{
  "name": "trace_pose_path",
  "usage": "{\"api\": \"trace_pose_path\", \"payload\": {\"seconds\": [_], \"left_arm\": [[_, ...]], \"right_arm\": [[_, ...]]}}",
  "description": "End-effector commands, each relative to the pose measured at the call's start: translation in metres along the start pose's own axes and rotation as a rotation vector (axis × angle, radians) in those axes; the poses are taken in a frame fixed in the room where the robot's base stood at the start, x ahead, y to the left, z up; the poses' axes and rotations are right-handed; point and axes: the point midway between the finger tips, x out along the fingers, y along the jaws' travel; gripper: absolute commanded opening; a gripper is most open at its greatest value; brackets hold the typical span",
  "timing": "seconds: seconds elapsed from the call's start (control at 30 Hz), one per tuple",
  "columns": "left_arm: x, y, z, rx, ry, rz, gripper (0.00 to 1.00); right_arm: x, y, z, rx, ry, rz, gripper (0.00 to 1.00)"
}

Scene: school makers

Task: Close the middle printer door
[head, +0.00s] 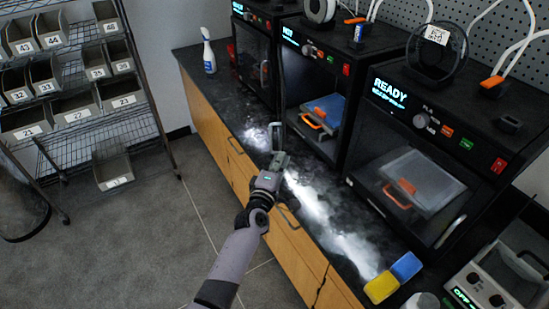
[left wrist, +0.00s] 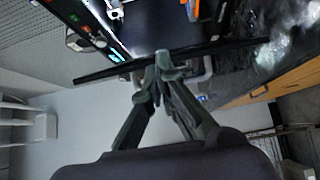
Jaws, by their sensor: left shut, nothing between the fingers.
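The middle printer (head: 340,60) stands between two others, and its front is open, with a tray with an orange handle (head: 312,124) inside. Its door (head: 281,85) seems to stand out from the left side of the opening, nearly edge-on. In the left wrist view the door (left wrist: 110,70) is a thin dark panel crossing above the fingers, with a grey handle (left wrist: 207,70) on it. My left gripper (head: 279,158) is shut and empty, with its tips (left wrist: 164,62) at the door's edge; I cannot tell whether they touch. My right gripper is out of view.
The right printer (head: 385,88) and left printer (head: 245,40) have their doors shut. A spray bottle (head: 208,52) stands at the counter's left end. Yellow (head: 381,287) and blue (head: 406,266) blocks lie at the front right. A bin rack (head: 85,140) stands left; the floor between is clear.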

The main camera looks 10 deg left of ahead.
Motion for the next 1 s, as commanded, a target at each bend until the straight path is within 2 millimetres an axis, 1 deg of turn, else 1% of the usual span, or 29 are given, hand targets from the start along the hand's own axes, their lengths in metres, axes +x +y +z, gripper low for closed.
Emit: {"api": "trace_pose_path", "payload": {"seconds": [0.07,0.17,0.2,0.23,0.3,0.4,0.43,0.5,0.57,0.63,0.7,0.77,0.87,1.0], "left_arm": [[0.0,-0.006,-0.011,-0.001,0.002,-0.001,0.0],[-0.004,-0.02,-0.044,-0.009,-0.009,-0.007,0.0],[-0.008,-0.025,-0.061,-0.013,-0.019,-0.009,0.0],[-0.011,-0.028,-0.074,-0.017,-0.031,-0.01,0.0],[-0.019,-0.029,-0.102,-0.023,-0.065,-0.011,0.0],[-0.034,-0.022,-0.129,-0.02,-0.125,-0.009,0.0],[-0.038,-0.019,-0.134,-0.017,-0.143,-0.009,0.0],[-0.048,-0.012,-0.142,-0.011,-0.182,-0.008,0.0],[-0.054,-0.006,-0.146,-0.005,-0.209,-0.009,0.0],[-0.059,-0.001,-0.148,-0.001,-0.229,-0.009,0.0],[-0.058,0.003,-0.148,0.0,-0.239,-0.011,0.0],[-0.054,0.005,-0.147,-0.001,-0.24,-0.01,0.0],[-0.04,0.006,-0.143,-0.002,-0.24,-0.01,0.0],[-0.012,0.007,-0.136,-0.003,-0.239,-0.009,0.0]], "right_arm": [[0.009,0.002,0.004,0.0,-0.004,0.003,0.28],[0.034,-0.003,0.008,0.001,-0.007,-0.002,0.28],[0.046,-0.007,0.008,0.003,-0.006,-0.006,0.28],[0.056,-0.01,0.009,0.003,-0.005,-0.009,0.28],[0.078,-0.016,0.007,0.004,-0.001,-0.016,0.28],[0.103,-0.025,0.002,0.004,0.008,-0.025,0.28],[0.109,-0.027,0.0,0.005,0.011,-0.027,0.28],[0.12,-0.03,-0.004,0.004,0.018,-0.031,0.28],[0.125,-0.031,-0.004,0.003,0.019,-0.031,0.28],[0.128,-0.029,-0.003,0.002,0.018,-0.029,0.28],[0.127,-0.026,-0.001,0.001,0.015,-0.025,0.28],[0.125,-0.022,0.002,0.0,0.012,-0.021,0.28],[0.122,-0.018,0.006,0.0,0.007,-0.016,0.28],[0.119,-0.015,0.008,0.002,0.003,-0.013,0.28]]}}
